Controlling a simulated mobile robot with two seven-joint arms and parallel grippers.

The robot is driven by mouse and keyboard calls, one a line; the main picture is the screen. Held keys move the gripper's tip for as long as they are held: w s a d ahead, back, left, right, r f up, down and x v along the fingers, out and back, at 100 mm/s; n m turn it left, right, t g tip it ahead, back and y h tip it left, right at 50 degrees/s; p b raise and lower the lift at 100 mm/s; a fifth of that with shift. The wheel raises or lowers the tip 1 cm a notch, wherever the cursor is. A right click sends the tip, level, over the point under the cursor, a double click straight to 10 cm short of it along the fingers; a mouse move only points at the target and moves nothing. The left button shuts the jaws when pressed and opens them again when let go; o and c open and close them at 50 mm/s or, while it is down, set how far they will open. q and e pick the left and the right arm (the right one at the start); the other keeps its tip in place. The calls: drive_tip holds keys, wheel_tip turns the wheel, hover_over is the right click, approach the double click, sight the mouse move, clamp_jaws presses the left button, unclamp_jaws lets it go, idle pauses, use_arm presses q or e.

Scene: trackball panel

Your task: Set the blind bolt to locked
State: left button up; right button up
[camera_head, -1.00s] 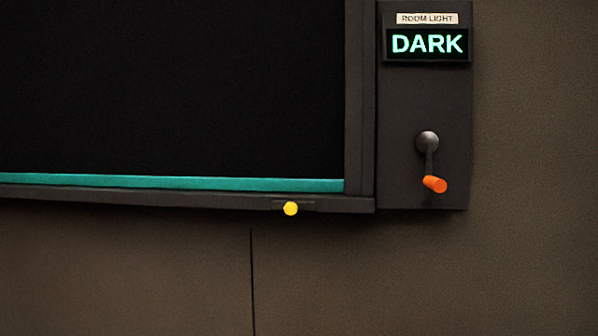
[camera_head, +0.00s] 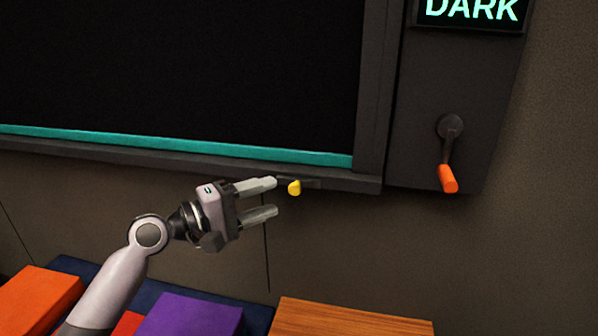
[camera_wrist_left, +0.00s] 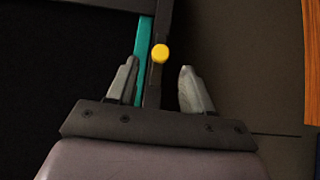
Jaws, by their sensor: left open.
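The bolt's yellow knob (camera_head: 294,188) sits on a short dark slot plate (camera_head: 314,183) on the lower frame of the dark blind (camera_head: 190,75). A teal strip (camera_head: 200,145) runs along the blind's bottom edge. My left gripper (camera_head: 268,198) is open and empty, just left of the knob in the head view, its fingers pointing toward it. In the left wrist view the yellow knob (camera_wrist_left: 160,54) appears ahead of and between the open fingers (camera_wrist_left: 158,90), not gripped. My right gripper is not in view.
A panel at the right carries a crank with an orange handle (camera_head: 447,178) and a display (camera_head: 472,10) reading DARK. Below are an orange block (camera_head: 38,300), a purple block (camera_head: 190,316) and a wooden surface (camera_head: 350,320). The wall beneath the frame is bare.

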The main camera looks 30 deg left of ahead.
sight(290, 191)
use_arm(q)
drive_tip(key=shift+p+x, duration=0.45)
drive_tip(key=shift+x, duration=3.05)
drive_tip(key=shift+s+f, duration=0.1)
clamp_jaws()
